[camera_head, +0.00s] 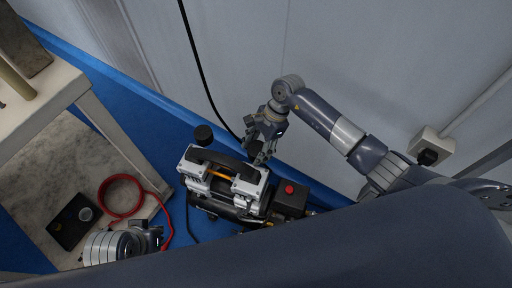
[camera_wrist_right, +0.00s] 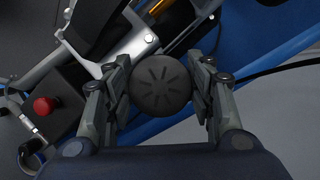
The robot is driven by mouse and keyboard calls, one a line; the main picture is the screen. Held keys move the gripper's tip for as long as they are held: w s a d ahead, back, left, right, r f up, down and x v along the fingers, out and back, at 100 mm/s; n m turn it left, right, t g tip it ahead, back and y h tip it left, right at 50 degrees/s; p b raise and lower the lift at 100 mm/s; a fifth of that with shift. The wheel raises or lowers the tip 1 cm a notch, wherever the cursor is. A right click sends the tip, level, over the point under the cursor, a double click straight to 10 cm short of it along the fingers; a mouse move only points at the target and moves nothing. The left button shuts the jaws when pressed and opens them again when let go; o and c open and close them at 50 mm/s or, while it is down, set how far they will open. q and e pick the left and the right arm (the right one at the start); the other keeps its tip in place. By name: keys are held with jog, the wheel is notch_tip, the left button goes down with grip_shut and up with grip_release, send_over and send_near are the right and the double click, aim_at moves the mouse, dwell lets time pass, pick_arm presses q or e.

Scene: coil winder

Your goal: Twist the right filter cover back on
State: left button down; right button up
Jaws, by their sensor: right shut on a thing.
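The air compressor (camera_head: 222,178) stands on the blue floor, with two silver heads and a black handle. The right filter cover (camera_wrist_right: 160,86) is a round black cap with radial slots, seen face-on in the right wrist view. My right gripper (camera_wrist_right: 160,88) has a finger on each side of it and is shut on it, beside the silver head. In the head view my right gripper (camera_head: 260,149) is at the compressor's upper right and hides the cover. The left black filter (camera_head: 203,134) shows at the upper left. My left gripper (camera_head: 153,238) is low at the left; its fingers are unclear.
A black box with a red knob (camera_head: 289,189) is at the compressor's right. The wall (camera_head: 230,60) and a hanging black cable (camera_head: 196,62) are close behind.

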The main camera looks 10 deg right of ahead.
pick_arm(q)
jog(key=shift+s+r, duration=0.2)
jog(key=shift+w, duration=0.15)
dwell(0.4)
jog(key=shift+r, duration=0.25)
jog(key=shift+r, duration=0.4)
jog(key=shift+s+f+b, duration=0.2)
jog(key=shift+s+b, duration=0.1)
pick_arm(e)
jog(key=shift+f, duration=0.1)
pick_arm(q)
jog(key=shift+r, duration=0.1)
jog(key=shift+w+r, duration=0.1)
jog(key=shift+r, duration=0.15)
